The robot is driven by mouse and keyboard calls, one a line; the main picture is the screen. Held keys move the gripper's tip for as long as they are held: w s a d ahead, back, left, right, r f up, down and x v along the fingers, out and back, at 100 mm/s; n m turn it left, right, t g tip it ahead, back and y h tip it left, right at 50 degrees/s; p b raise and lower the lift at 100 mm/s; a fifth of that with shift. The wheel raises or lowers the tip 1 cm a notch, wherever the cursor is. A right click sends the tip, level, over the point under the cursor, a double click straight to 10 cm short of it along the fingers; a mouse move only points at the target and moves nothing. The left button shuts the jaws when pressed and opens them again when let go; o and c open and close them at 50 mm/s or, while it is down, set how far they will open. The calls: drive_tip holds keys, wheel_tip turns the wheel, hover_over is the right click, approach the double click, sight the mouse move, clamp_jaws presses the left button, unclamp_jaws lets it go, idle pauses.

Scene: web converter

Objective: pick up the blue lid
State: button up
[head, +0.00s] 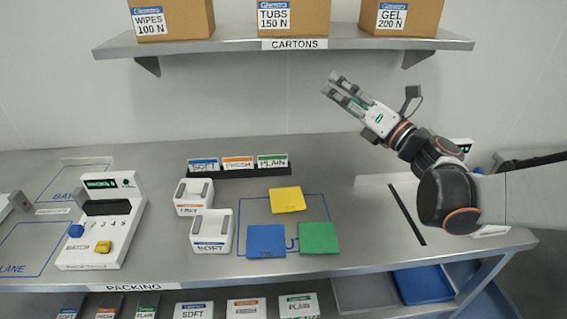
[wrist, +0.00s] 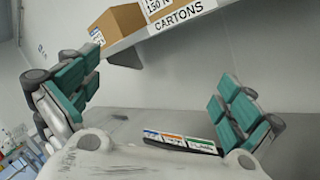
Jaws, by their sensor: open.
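The blue lid (head: 266,241) lies flat on the steel table, near the front edge of a blue-outlined area. A green lid (head: 319,238) lies just to its right, and a yellow lid (head: 287,200) lies behind them. My gripper (head: 340,88) is raised well above the table, up and to the right of the lids, pointing left toward the wall. In the wrist view its two teal-padded fingers (wrist: 155,95) are wide apart with nothing between them. The lids do not show in the wrist view.
Two white tubs, one marked SOFT (head: 211,232), stand left of the blue lid. A card rack (head: 238,165) stands behind. A white control box (head: 104,222) is at left. A shelf with cartons (head: 288,17) hangs above; it shows in the wrist view (wrist: 165,30).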

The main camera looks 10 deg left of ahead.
drive_tip(key=s+a+f+n+g, duration=0.1)
drive_tip(key=s+f+n+g, duration=0.2)
drive_tip(key=f, duration=0.6)
drive_tip(key=s+a+f+n+g+h, duration=0.1)
drive_tip(key=s+f+n+g, duration=0.3)
drive_tip(key=f+n+g, duration=0.4)
drive_tip(key=s+a+f+n+g+b, duration=0.1)
drive_tip(key=s+a+f+n+g, duration=0.1)
drive_tip(key=s+f+n+g, duration=0.2)
drive_tip(key=shift+s+a+f+n+g, duration=0.1)
drive_tip(key=shift+f+n+g, duration=0.3)
drive_tip(key=shift+f, duration=1)
drive_tip(key=shift+s+d+f+n+g, duration=0.1)
drive_tip(key=shift+f+n, duration=0.55)
drive_tip(key=shift+f, duration=0.8)
drive_tip(key=shift+s+a+f+n+g, duration=0.15)
drive_tip(key=shift+f+n, duration=0.4)
drive_tip(key=shift+f, duration=0.85)
drive_tip(key=b, duration=0.2)
approach(249, 240)
drive_tip(key=shift+s+d+r+h, duration=0.1)
drive_tip(key=shift+d+r+h, duration=0.3)
drive_tip(key=shift+r, duration=0.35)
drive_tip(key=shift+a+f, duration=0.2)
drive_tip(key=shift+a, duration=0.3)
drive_tip(key=shift+f+b+x, duration=0.25)
drive_tip(key=shift+b+x, duration=0.9)
drive_tip(key=shift+x, duration=1.5)
drive_tip(key=shift+d, duration=0.1)
drive_tip(key=shift+c, duration=0.2)
